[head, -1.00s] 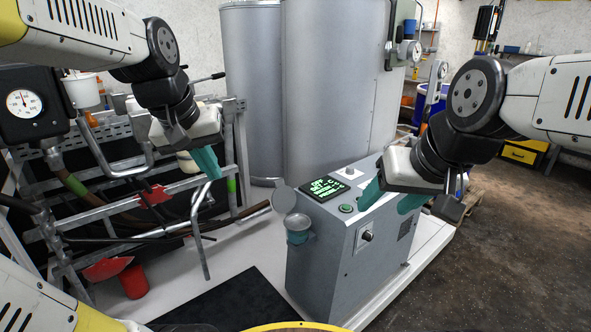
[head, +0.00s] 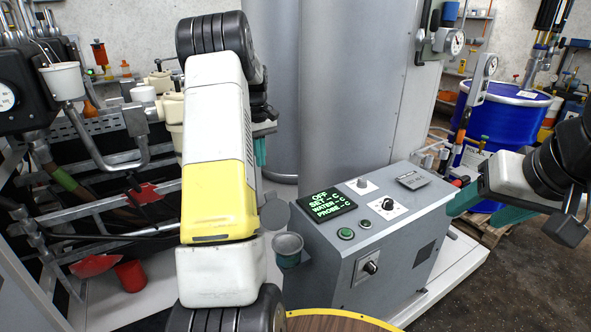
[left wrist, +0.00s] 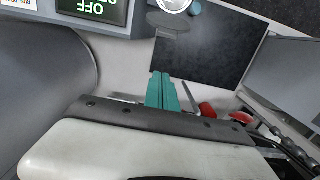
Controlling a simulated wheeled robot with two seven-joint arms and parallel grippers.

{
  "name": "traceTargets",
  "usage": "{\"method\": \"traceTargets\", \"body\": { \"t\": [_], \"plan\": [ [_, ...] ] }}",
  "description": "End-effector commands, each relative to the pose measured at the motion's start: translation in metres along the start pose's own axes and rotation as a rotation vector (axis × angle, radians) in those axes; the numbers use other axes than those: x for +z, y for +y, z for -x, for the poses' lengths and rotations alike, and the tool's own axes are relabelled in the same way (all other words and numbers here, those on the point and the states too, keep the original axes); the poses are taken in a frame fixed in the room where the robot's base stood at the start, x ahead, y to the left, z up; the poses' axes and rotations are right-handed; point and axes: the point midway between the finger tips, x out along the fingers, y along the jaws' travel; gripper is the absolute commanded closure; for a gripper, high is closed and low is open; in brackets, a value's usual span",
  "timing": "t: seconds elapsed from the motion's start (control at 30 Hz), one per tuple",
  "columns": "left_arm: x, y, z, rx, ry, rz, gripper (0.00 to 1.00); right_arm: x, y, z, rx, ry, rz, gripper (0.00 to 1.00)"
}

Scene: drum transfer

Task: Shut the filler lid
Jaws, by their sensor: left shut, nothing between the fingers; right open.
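The filler lid is a grey round disc (head: 275,214) standing open beside the round filler cup (head: 288,244), on the left side of the grey control cabinet (head: 375,240). In the left wrist view the filler cup (left wrist: 174,4) is at the top edge, with the lid (left wrist: 166,22) just below it. My left gripper (head: 260,152) is mostly hidden behind my arm in the head view, beyond the lid. Its teal fingers (left wrist: 163,77) are together and empty, apart from the lid. My right gripper (head: 474,208) is open and empty, right of the cabinet.
The cabinet's lit display (head: 326,203) reads OFF. Tall grey tanks (head: 345,90) stand behind it. A metal rack with pipes (head: 110,195) is at left, with a red cup (head: 131,276) below it. A blue drum (head: 500,118) stands at back right.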

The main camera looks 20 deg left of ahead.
Motion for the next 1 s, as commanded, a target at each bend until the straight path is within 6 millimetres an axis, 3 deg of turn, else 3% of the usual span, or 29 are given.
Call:
{"method": "traceTargets", "body": {
  "t": [0.17, 0.53, 0.73, 1.0],
  "plan": [
    [0.001, 0.000, -0.024, -0.001, -0.004, -0.001, 1.00, 0.000, 0.000, 0.000, 0.000, 0.000, 0.000, 0.42],
    [0.002, 0.000, -0.102, -0.001, -0.004, -0.003, 1.00, 0.000, 0.000, 0.000, 0.000, 0.000, 0.000, 0.42],
    [0.030, 0.001, -0.086, 0.002, 0.000, -0.003, 1.00, 0.000, 0.000, 0.000, 0.000, 0.000, 0.000, 0.42],
    [0.039, 0.001, -0.083, 0.001, 0.001, -0.003, 1.00, 0.000, 0.000, 0.000, 0.000, 0.000, 0.000, 0.42]
  ]
}}
